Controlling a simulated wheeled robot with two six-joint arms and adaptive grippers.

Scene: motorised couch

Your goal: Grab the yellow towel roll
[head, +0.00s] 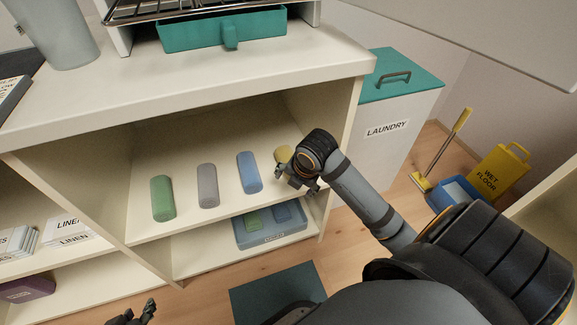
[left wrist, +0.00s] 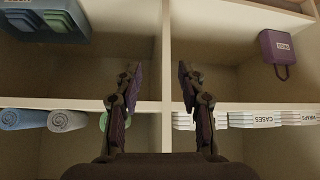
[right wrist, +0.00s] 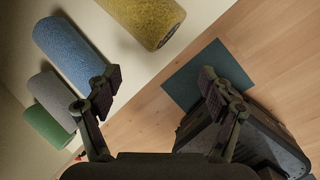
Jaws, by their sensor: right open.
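The yellow towel roll (head: 284,154) is at the right end of a row of rolls on the upper shelf, partly hidden by my right wrist in the head view. It shows large at the top of the right wrist view (right wrist: 146,20), cut off by the frame edge. My right gripper (head: 298,182) is at the roll's near side. In the right wrist view its fingers (right wrist: 158,82) are spread and empty, with the roll beyond the tips. My left gripper (head: 140,312) is low at the bottom of the head view. In the left wrist view its fingers (left wrist: 158,75) are apart and empty.
The counter (head: 200,85) overhangs the shelf. A blue tray (head: 270,238) is below. The laundry bin (head: 395,120) stands right of the unit.

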